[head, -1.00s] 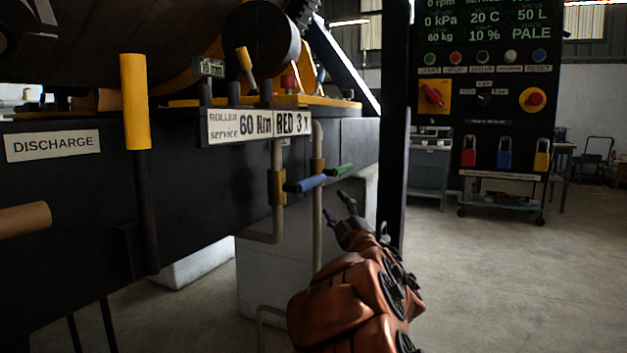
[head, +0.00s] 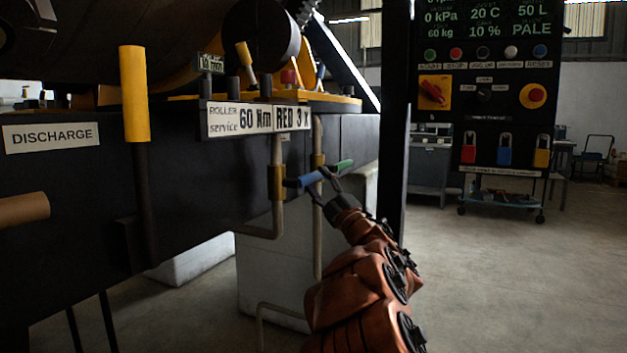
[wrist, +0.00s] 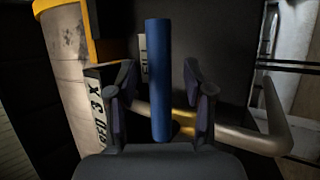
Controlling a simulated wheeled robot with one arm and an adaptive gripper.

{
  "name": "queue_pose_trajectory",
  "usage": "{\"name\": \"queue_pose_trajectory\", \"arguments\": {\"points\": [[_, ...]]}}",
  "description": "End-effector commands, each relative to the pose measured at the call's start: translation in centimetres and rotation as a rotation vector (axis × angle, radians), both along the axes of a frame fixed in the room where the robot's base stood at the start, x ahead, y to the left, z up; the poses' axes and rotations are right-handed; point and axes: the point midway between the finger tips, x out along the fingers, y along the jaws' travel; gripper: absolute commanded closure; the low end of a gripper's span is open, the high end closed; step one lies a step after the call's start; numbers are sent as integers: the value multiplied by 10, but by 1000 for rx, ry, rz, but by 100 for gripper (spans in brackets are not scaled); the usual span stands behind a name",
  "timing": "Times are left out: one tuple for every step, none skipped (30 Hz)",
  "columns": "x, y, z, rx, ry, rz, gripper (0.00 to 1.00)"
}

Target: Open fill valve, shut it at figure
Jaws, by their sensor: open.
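A blue lever handle (head: 306,180) sticks out from a pipe with a brass-coloured valve body (head: 277,184), below the drum frame. A green lever handle (head: 343,166) sits just behind it on a second pipe. My gripper (head: 324,186) is open at the blue handle. In the wrist view, the blue handle (wrist: 158,85) stands between the two open fingers (wrist: 160,80), with a visible gap on each side. A small white tag (wrist: 144,55), partly hidden by the handle, seems to read FILL. The display (head: 487,20) shows 50 L, 60 kg and 0 kPa.
A yellow-gripped lever (head: 135,95) stands at left by the DISCHARGE plate (head: 52,138). A sign (head: 258,119) reads 60 Nm, RED 3 x. The control board (head: 508,110) has buttons and padlocks. A dark post (head: 395,130) stands right of the valves. Floor at right is clear.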

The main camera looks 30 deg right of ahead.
Motion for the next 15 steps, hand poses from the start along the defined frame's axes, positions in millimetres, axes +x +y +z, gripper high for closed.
{"name": "queue_pose_trajectory", "arguments": {"points": [[4, 1, 2, -1, -2, 2, 48], [6, 2, 4, -3, -3, 3, 48], [9, 2, 6, -4, -4, 5, 48], [11, 2, 8, -4, -4, 4, 48], [13, 2, 9, -4, -3, 3, 48], [15, 2, 9, -3, -2, 1, 48], [16, 2, 10, -2, -2, 0, 48], [18, 2, 11, -2, -1, 0, 48], [19, 2, 12, -2, -1, 0, 48], [20, 2, 13, -2, -1, 0, 48], [21, 2, 13, -2, -1, 0, 48], [21, 2, 14, -2, -2, 0, 48], [22, 2, 14, -2, -2, 0, 48], [22, 2, 15, -2, -2, 0, 48], [22, 3, 15, -2, -2, 0, 48]]}}
